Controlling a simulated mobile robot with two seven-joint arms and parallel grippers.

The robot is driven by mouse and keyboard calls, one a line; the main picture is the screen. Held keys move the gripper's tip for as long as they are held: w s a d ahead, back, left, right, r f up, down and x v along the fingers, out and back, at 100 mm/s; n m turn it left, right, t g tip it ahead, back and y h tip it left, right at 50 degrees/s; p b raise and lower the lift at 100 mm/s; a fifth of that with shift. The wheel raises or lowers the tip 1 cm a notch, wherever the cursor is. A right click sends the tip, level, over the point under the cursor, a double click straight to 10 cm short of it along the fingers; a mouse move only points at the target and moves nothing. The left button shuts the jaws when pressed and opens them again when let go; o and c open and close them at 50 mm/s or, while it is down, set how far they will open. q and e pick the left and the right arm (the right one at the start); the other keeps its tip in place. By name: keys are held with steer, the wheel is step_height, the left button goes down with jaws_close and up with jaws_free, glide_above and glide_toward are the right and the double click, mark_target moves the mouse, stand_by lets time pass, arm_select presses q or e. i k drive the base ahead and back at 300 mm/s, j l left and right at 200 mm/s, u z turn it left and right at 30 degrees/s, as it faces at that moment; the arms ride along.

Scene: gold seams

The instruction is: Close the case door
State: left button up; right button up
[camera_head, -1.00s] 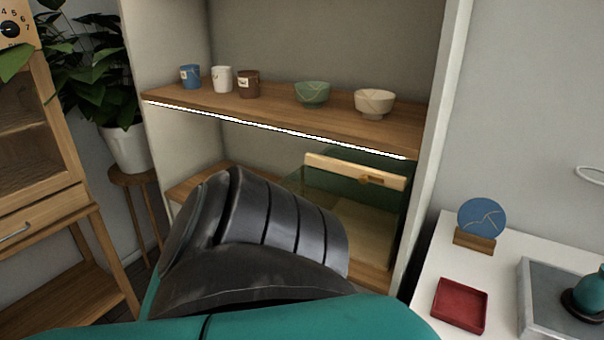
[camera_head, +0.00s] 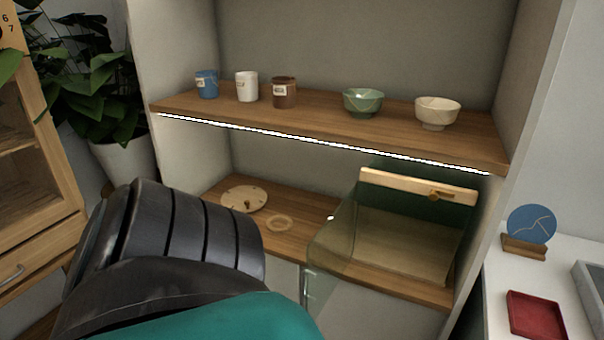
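The case (camera_head: 405,245) stands on the lower shelf at the right. It has clear, greenish glass sides and a pale wooden base. A pale wooden bar (camera_head: 400,186) with a small gold knob (camera_head: 438,194) runs along its upper edge, and the glass reaches forward and left below it. I cannot tell how far the door stands open. One of my arms, dark grey and teal, fills the lower left, in front of the shelf and apart from the case. Neither gripper's fingers show.
A round pale plate (camera_head: 244,198) and a small ring (camera_head: 279,222) lie left of the case. The upper shelf (camera_head: 320,127) holds cups and bowls over it. A white table (camera_head: 500,315) with a red tray (camera_head: 536,316) stands right. A potted plant (camera_head: 90,95) is left.

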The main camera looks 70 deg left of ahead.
mark_target(332, 259)
steer(key=k+j, duration=0.1)
steer(key=j, duration=0.2)
steer(key=k+j+u, duration=0.15)
steer(key=k+j, duration=0.1)
steer(key=j, duration=0.3)
steer(key=i+j+u, duration=0.1)
steer(key=j+u, duration=0.15)
steer(key=j, duration=0.7)
steer(key=i+j, duration=0.3)
steer(key=k+j+z, duration=0.2)
steer(key=k+j, duration=0.1)
steer(key=k, duration=0.05)
